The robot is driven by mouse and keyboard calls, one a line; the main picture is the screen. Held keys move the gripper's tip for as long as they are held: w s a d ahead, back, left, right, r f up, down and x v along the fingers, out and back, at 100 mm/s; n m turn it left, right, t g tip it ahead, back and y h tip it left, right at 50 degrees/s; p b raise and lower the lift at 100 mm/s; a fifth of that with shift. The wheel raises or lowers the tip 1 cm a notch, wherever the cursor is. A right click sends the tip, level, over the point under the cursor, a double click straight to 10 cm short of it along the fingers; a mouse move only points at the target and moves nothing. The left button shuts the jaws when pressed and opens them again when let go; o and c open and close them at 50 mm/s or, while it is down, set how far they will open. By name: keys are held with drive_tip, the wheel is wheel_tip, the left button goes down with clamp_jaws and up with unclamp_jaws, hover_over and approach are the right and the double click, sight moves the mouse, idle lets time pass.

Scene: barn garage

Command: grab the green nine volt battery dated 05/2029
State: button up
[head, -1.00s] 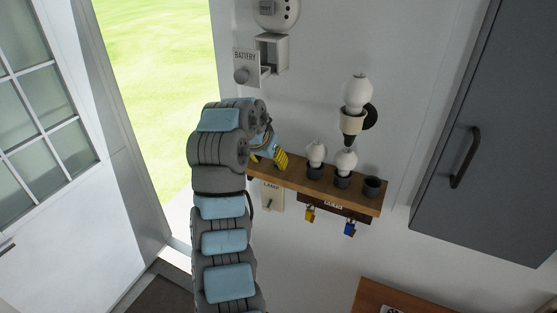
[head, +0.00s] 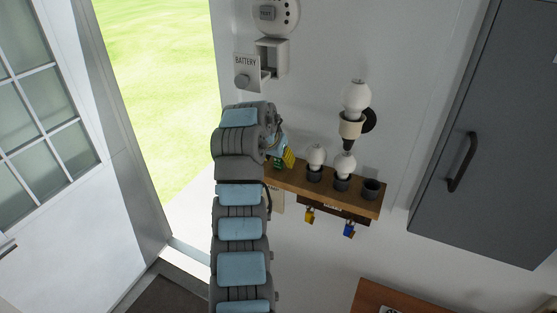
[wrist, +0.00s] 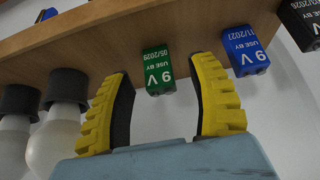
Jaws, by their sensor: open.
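The green nine volt battery (wrist: 157,70), marked USE BY 05/2029, stands on the wooden shelf (wrist: 110,35), which appears upside down in the wrist view. My gripper (wrist: 163,68) is open, its two yellow ribbed fingers on either side of the green battery, with gaps showing on both sides. In the head view my gripper (head: 287,158) is at the left part of the shelf (head: 330,188), with a bit of green beside it. A blue nine volt battery (wrist: 244,52), whose date looks like 11/2027, stands just right of the right finger in the wrist view.
A black battery (wrist: 302,22) is at the wrist view's right edge. White bulbs in dark holders (head: 315,156) and an empty holder (head: 371,188) stand on the shelf. Padlocks (head: 349,229) hang below it. A grey cabinet (head: 500,140) is at the right.

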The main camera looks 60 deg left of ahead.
drive_tip(key=shift+w+a+f, duration=0.1)
drive_tip(key=shift+f, duration=0.15)
clamp_jaws()
drive_tip(key=shift+r, duration=0.2)
idle(0.3)
